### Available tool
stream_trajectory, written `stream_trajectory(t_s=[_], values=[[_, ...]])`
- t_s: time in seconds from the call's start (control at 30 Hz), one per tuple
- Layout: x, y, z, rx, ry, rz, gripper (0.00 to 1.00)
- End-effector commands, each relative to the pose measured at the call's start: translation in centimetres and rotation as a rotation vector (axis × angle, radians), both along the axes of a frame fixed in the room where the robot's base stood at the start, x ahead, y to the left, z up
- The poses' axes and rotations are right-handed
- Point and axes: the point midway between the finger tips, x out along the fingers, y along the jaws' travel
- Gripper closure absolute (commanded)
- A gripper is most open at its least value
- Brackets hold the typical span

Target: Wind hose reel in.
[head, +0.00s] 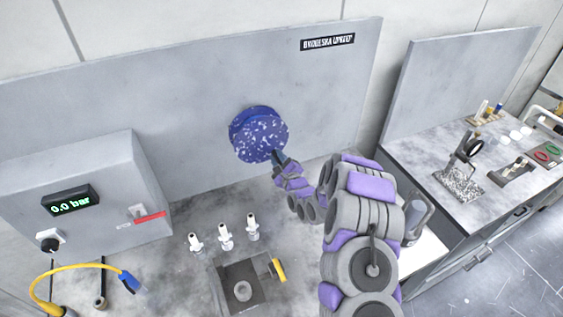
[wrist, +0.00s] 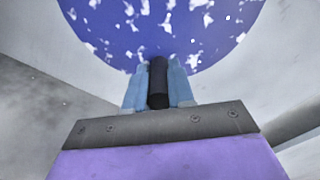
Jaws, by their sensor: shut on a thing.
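The hose reel is a blue, white-speckled disc (head: 259,136) on the upright grey back panel; it also fills the top of the wrist view (wrist: 160,28). A dark, upright handle (wrist: 158,84) stands at the reel's lower edge in the wrist view. My gripper (wrist: 158,90) is shut on this handle, with one blue-grey finger on each side. In the head view my gripper (head: 281,158) is at the reel's lower right edge, and the handle is mostly hidden there. No loose hose is seen hanging from the reel.
Several white fittings (head: 225,233) and a dark square plate (head: 243,287) are on the bench below. A second bench (head: 455,190) with tools is at right.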

Motion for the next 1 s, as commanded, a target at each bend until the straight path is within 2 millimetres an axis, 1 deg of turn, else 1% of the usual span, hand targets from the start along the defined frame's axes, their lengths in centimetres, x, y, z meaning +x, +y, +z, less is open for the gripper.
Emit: stream_trajectory(t_s=[0.03,0.13,0.5,0.7,1.0], values=[[0.0,0.2,-0.7,0.044,0.015,-0.004,1.0],[-0.3,0.8,-1.2,0.127,0.049,-0.004,1.0],[-1.1,2.6,-1.7,0.361,0.151,-0.001,1.0],[-1.2,3.1,-1.7,0.424,0.18,-0.002,1.0],[-1.3,3.3,-1.6,0.454,0.195,-0.002,1.0]])
